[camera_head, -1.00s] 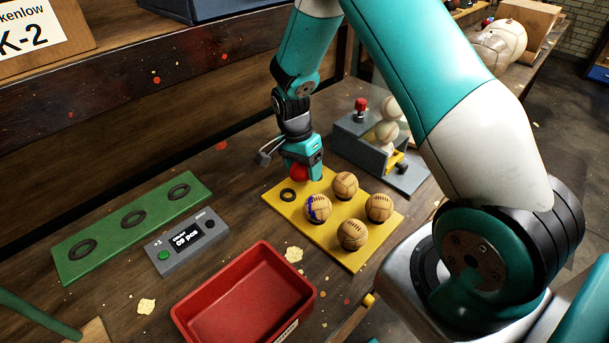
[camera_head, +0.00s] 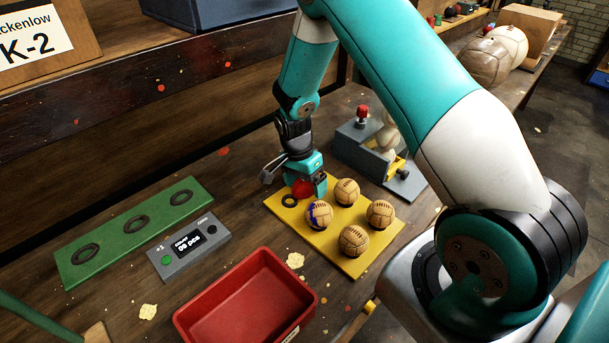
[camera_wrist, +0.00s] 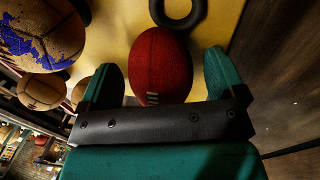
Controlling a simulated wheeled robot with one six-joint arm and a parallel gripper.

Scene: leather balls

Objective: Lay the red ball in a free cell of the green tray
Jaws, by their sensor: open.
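The red ball (camera_head: 303,188) sits at the back of the yellow tray (camera_head: 347,262), partly hidden by my gripper. My gripper (camera_head: 305,190) is low over it. In the wrist view the red ball (camera_wrist: 163,66) lies between the two open green fingers of my gripper (camera_wrist: 160,78), with a gap beside each finger. The green tray (camera_head: 109,257) is at the left of the bench. Its three ring cells (camera_head: 135,223) are all empty.
Several tan balls (camera_head: 354,241) share the yellow tray, one with blue marks (camera_head: 318,214) close to my gripper. An empty ring (camera_head: 290,200) is beside the red ball. A grey counter box (camera_head: 188,247) and a red bin (camera_head: 246,302) stand nearer. A grey ball fixture (camera_head: 362,143) is behind.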

